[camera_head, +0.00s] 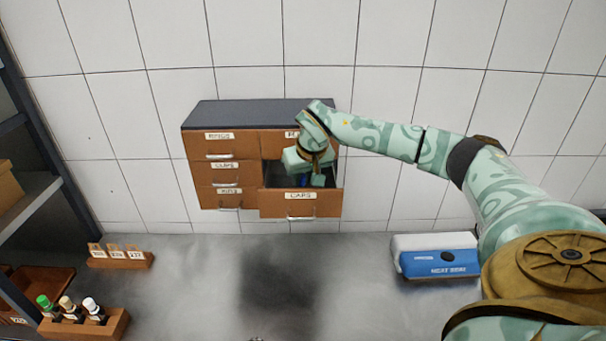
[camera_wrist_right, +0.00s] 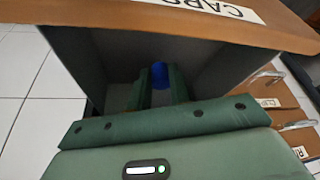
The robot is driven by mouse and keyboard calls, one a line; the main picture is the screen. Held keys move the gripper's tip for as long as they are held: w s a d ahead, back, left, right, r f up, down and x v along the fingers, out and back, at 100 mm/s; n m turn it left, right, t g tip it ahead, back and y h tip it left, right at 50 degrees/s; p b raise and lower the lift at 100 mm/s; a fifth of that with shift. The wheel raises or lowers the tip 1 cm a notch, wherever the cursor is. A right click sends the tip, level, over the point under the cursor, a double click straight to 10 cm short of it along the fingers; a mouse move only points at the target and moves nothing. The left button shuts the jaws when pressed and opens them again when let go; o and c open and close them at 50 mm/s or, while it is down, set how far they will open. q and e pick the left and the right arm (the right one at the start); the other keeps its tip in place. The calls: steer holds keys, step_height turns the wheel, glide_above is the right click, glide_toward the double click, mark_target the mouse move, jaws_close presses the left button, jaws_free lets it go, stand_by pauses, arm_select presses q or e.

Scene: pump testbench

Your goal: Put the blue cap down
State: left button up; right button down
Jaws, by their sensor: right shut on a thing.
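The blue cap (camera_wrist_right: 160,74) is between the two green fingers of my right gripper (camera_wrist_right: 159,88) in the right wrist view, with the gripper shut on it. They are inside the open drawer labelled CAPS (camera_head: 299,211), whose front also shows in the wrist view (camera_wrist_right: 275,30). In the head view my right gripper (camera_head: 310,180) reaches down into the drawer, and only a small bit of blue shows beside it. Whether the cap touches the drawer floor I cannot tell. My left gripper is not in view.
The grey-topped cabinet (camera_head: 257,114) has several other drawers, all closed. A blue and white box (camera_head: 440,262) stands on the table (camera_head: 200,295) at the right.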

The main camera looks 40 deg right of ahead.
steer(key=shift+s+a+f, duration=0.1)
steer(key=shift+f, duration=0.15)
steer(key=c, duration=1.3)
jaws_free()
steer(key=shift+f, duration=0.1)
steer(key=shift+s, duration=0.1)
steer(key=v, duration=0.8)
steer(key=w+v, duration=0.1)
steer(key=v, duration=0.4)
steer(key=shift+r+b, duration=0.2)
steer(key=shift+b, duration=0.15)
